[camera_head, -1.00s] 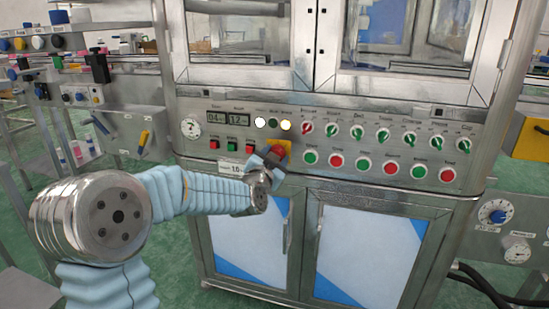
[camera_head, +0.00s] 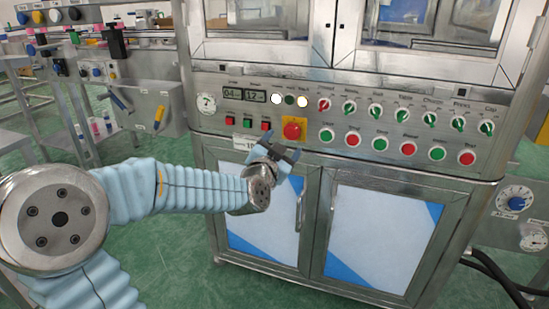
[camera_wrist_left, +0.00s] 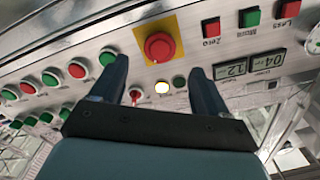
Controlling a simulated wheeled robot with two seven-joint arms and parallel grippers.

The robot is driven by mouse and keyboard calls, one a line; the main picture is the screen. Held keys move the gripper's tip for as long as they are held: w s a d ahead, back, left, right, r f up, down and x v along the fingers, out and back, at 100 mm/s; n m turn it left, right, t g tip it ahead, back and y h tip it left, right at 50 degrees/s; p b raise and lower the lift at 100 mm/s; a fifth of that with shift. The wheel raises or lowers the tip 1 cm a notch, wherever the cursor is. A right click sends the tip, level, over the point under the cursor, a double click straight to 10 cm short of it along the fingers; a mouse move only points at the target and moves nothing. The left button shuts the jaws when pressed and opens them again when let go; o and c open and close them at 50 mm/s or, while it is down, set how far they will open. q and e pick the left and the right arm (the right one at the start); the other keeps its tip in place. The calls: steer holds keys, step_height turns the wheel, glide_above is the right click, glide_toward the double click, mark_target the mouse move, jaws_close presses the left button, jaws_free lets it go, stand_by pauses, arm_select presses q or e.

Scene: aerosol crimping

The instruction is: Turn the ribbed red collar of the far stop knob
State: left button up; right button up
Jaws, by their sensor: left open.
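A red stop knob (camera_head: 293,129) sits on a yellow plate on the steel front panel. It also shows in the left wrist view (camera_wrist_left: 159,47), with a ribbed-looking red rim. My left gripper (camera_head: 278,152) is open and empty, just below the knob in the head view. In the left wrist view its two dark fingers (camera_wrist_left: 160,70) point toward the panel, with the knob beyond and between their tips. The fingers are apart from the knob. My right gripper is not in view.
Green and red push buttons (camera_head: 380,144) run right of the knob, with rotary switches (camera_head: 376,111) above. Small square buttons (camera_head: 247,123) and two displays (camera_head: 243,95) are on the left. A door handle (camera_head: 300,208) stands below. Open floor lies left of the cabinet.

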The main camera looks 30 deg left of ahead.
arm_select(q)
steer(key=v, duration=0.6)
steer(key=shift+s, duration=0.2)
steer(key=shift+d, duration=0.15)
steer(key=w+d+f+n+g+h, duration=0.15)
steer(key=d+f+g, duration=0.3)
steer(key=f, duration=0.85)
steer(key=w+d+f+m+g+h, duration=0.1)
steer(key=d+f+g+h, duration=0.35)
steer(key=f, duration=0.95)
steer(key=s+d+f+n+g, duration=0.1)
steer(key=s+d+f+g, duration=0.1)
steer(key=s+d+f, duration=0.2)
steer(key=s+d+f+n+g+h, duration=0.1)
steer(key=s+d+f+g, duration=0.2)
steer(key=s+f, duration=0.6)
steer(key=s+d+f+n+g+h, duration=0.1)
steer(key=s+d+f+n+g, duration=0.1)
steer(key=s+d+f, duration=0.4)
step_height(320, 180, down, 4)
steer(key=shift+s+d+f+g+p, duration=0.1)
steer(key=shift+s+d+g+p, duration=0.2)
steer(key=shift+s+d+g, duration=0.15)
steer(key=shift+w, duration=0.15)
